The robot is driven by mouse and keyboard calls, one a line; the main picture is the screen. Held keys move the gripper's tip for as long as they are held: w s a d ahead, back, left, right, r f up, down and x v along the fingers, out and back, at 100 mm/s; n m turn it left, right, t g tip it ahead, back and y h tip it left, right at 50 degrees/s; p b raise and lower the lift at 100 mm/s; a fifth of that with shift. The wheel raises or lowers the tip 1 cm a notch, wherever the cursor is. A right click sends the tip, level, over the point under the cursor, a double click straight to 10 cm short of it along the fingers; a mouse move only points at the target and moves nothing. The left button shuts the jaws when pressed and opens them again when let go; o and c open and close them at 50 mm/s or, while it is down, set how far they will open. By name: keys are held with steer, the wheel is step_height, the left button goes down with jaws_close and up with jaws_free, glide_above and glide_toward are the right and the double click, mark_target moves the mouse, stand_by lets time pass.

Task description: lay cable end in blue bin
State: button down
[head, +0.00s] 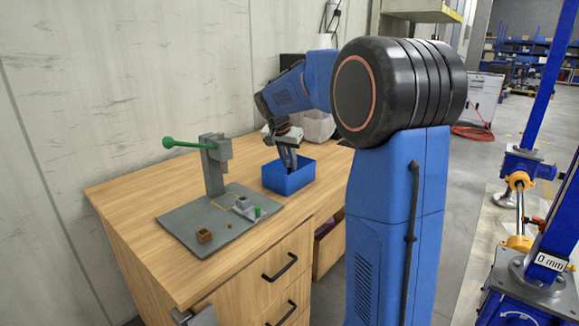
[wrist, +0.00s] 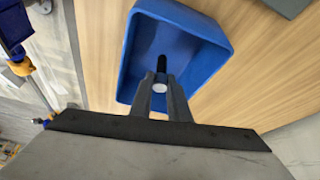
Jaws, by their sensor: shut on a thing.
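The blue bin (head: 287,184) stands on the wooden desk, near its right front edge in the head view. In the wrist view its rim (wrist: 229,48) and inside show clearly. My gripper (head: 290,166) points down over the bin, with its tips at about rim height or just inside. In the wrist view my gripper (wrist: 162,82) is shut on the cable end (wrist: 161,64), a short dark cylinder with a pale round end. The cable end lies over the bin's inside. I cannot tell whether it touches the bin floor. The fingers hide part of it.
The wooden desk (head: 140,192) carries a grey press with a green-knobbed lever (head: 213,165) on a grey plate (head: 190,232). Small brown and grey parts (head: 204,236) sit on the plate. A pale container (head: 318,126) stands behind the bin.

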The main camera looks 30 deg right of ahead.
steer(key=shift+f, duration=0.65)
steer(key=c, duration=1.7)
jaws_free()
steer(key=shift+f, duration=0.1)
steer(key=shift+o, duration=0.2)
steer(key=v, duration=1.2)
